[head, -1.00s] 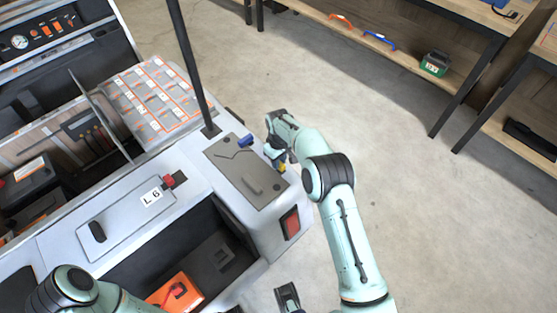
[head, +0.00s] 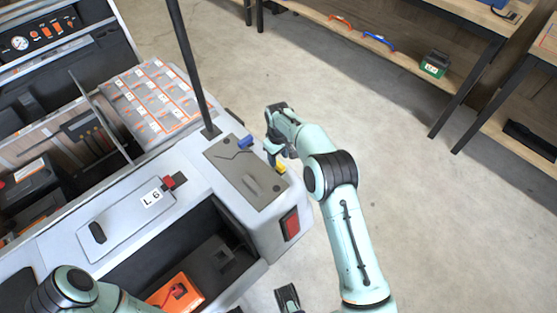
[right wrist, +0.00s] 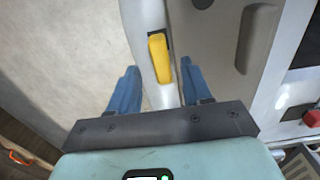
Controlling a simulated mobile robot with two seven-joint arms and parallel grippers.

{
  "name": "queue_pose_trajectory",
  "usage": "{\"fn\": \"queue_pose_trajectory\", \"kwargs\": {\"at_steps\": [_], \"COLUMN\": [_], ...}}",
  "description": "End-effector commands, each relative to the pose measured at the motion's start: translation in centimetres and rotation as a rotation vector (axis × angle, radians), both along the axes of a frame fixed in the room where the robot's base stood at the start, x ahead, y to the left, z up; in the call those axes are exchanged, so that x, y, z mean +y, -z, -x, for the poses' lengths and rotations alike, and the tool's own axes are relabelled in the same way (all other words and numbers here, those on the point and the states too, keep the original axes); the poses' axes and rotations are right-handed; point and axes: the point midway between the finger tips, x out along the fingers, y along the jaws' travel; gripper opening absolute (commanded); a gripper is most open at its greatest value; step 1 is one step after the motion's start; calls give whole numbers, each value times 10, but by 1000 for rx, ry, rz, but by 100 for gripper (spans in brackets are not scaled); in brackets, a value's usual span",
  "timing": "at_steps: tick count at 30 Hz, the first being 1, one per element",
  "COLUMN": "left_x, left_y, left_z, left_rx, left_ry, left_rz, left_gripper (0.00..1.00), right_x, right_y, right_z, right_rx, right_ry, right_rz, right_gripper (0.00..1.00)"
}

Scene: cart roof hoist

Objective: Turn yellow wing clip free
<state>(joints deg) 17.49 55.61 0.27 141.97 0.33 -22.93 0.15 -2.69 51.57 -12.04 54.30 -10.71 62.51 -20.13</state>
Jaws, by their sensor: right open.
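The yellow wing clip (head: 280,168) sits at the right edge of the grey plate on the cart's corner. In the right wrist view the clip (right wrist: 159,58) is a long yellow tab, lying nearly lengthwise between my blue fingertips. My right gripper (right wrist: 160,68) is open, with a finger on each side of the clip's line and nothing held. In the head view my right gripper (head: 272,150) is beside the clip, its fingers partly hidden by the wrist.
A grey raised handle (head: 251,184) stands on the plate (head: 235,165). A red light (head: 290,224) is on the cart's corner. The floor to the right is clear.

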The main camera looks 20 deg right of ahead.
Motion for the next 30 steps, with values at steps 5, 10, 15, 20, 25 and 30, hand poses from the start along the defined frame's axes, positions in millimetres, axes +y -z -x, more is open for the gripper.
{"fn": "queue_pose_trajectory", "kwargs": {"at_steps": [5,10,15,20,25,30], "left_x": [0,0,0,0,0,0], "left_y": [-4,-7,-9,-10,-9,-9], "left_z": [1,3,3,4,4,4], "left_rx": [6,11,15,16,16,16], "left_ry": [2,2,3,3,3,3], "left_rz": [1,2,2,2,2,2], "left_gripper": [43,43,43,43,43,43], "right_x": [0,0,0,0,0,0], "right_y": [-45,-79,-98,-103,-103,-103], "right_z": [-1,-1,0,0,0,0], "right_rx": [-5,-5,-2,-1,-1,-1], "right_ry": [1,1,2,1,1,2], "right_rz": [-1,-2,-1,0,0,0], "right_gripper": [49,49,49,49,49,49]}}
